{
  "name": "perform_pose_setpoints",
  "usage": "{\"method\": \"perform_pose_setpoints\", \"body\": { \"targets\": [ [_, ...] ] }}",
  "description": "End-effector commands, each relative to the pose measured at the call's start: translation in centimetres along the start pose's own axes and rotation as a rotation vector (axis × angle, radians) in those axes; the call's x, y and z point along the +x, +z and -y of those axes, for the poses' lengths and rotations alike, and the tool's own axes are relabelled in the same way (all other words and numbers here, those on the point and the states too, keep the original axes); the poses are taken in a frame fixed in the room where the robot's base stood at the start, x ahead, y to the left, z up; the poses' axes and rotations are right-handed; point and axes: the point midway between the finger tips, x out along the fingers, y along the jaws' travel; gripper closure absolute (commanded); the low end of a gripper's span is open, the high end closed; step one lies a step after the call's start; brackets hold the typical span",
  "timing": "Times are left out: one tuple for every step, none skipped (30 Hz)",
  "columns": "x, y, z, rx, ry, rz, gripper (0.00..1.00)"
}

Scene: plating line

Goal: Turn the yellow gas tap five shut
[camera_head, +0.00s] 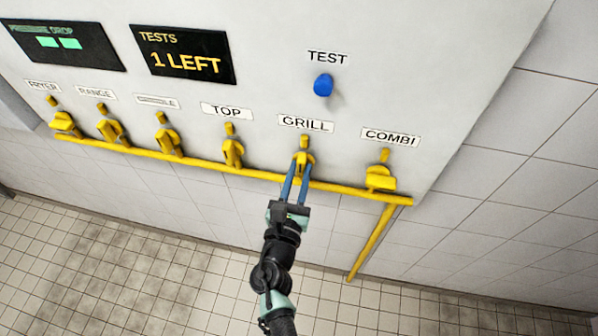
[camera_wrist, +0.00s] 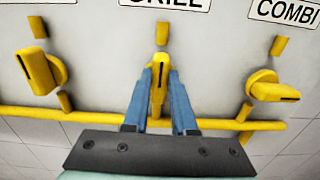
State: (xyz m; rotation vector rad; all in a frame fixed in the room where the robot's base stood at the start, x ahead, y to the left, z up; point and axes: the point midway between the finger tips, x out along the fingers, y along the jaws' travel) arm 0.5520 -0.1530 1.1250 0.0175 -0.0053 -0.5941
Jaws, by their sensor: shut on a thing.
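The yellow gas tap five (camera_head: 305,157) is under the GRILL label, fifth from the left on the panel. Its handle stands upright, in line with the short pipe stub above it. In the wrist view the handle (camera_wrist: 157,85) sits between my two blue fingers, its dark slot line running up and down. My gripper (camera_head: 297,170) reaches up from below and is shut on this handle. The fingers hide part of the handle's sides and the tap body.
The COMBI tap (camera_head: 380,178) to the right has its handle crosswise. The TOP tap (camera_head: 232,150) to the left stands upright. A yellow pipe (camera_head: 200,166) runs below the taps. A blue TEST button (camera_head: 323,85) sits above; a screen (camera_head: 185,55) reads "TESTS 1 LEFT".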

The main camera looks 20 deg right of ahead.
Motion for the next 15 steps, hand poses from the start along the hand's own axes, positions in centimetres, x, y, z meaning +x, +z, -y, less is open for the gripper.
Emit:
{"method": "perform_pose_setpoints", "body": {
  "targets": [
    [-0.02,-0.17,0.02,0.015,0.0,0.0,1.0],
    [-0.03,-0.21,0.03,0.025,0.0,-0.001,1.0],
    [-0.04,-0.26,0.04,0.042,0.0,-0.001,1.0],
    [-0.04,-0.27,0.06,0.056,0.001,0.0,1.0],
    [-0.04,-0.28,0.08,0.072,0.0,0.001,1.0],
    [-0.04,-0.35,0.12,0.096,0.0,0.0,1.0],
    [-0.04,-0.37,0.14,0.116,0.0,0.001,1.0],
    [-0.04,-0.36,0.15,0.138,0.001,0.001,1.0],
    [-0.03,-0.42,0.21,0.169,0.001,0.001,1.0],
    [-0.02,-0.44,0.25,0.192,0.001,0.001,1.0],
    [-0.03,-0.46,0.24,0.22,0.002,0.001,1.0],
    [-0.04,-0.51,0.29,0.254,0.002,0.001,1.0],
    [-0.03,-0.53,0.37,0.283,0.001,0.001,1.0],
    [-0.04,-0.55,0.4,0.311,0.001,0.001,1.0],
    [-0.06,-0.59,0.42,0.349,0.002,0.001,1.0]
  ]
}}
